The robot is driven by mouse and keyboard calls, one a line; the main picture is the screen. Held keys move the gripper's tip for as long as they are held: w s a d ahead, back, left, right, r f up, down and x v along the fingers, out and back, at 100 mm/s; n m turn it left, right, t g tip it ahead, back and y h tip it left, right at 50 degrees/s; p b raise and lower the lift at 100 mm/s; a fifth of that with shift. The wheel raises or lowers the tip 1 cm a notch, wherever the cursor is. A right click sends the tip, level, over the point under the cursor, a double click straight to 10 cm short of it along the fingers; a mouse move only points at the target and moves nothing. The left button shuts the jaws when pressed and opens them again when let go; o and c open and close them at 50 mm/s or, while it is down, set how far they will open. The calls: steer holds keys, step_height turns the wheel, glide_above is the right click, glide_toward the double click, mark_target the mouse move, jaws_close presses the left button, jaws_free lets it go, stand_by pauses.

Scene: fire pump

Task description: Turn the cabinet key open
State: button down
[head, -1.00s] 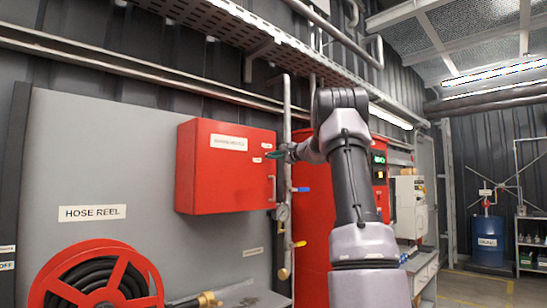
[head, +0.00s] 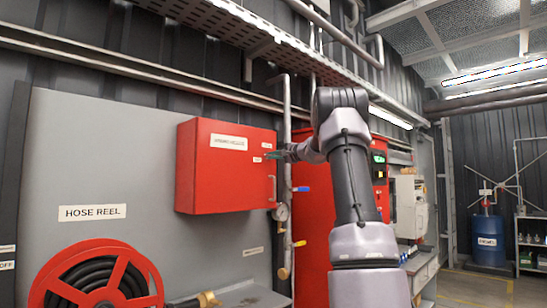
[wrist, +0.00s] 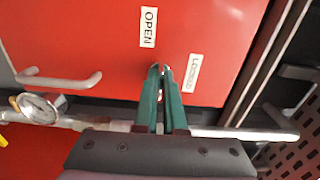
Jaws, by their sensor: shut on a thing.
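The red cabinet (head: 228,185) is mounted on the grey panel, with its door closed. My gripper (head: 271,155) is at the right part of its door, near two small white labels. In the wrist view the two green fingers of my gripper (wrist: 161,72) are shut at the lock, their tips close against the red door. The cabinet key (wrist: 161,68) is between the fingertips and almost wholly hidden; its angle cannot be made out. The OPEN label (wrist: 148,27) is just above the fingertips, and the LOCKED label (wrist: 193,73) is to their right.
The cabinet's door handle (wrist: 59,79) is to the left in the wrist view. A pressure gauge (wrist: 39,107) and a horizontal pipe (wrist: 245,133) run close beneath the fingers. In the head view a vertical pipe with a blue lever (head: 301,189) stands right of the cabinet. A hose reel (head: 97,280) is below left.

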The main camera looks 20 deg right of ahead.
steer(key=c, duration=1)
jaws_free()
steer(key=v, duration=1)
steer(key=shift+s, duration=0.35)
steer(key=shift+d, duration=0.15)
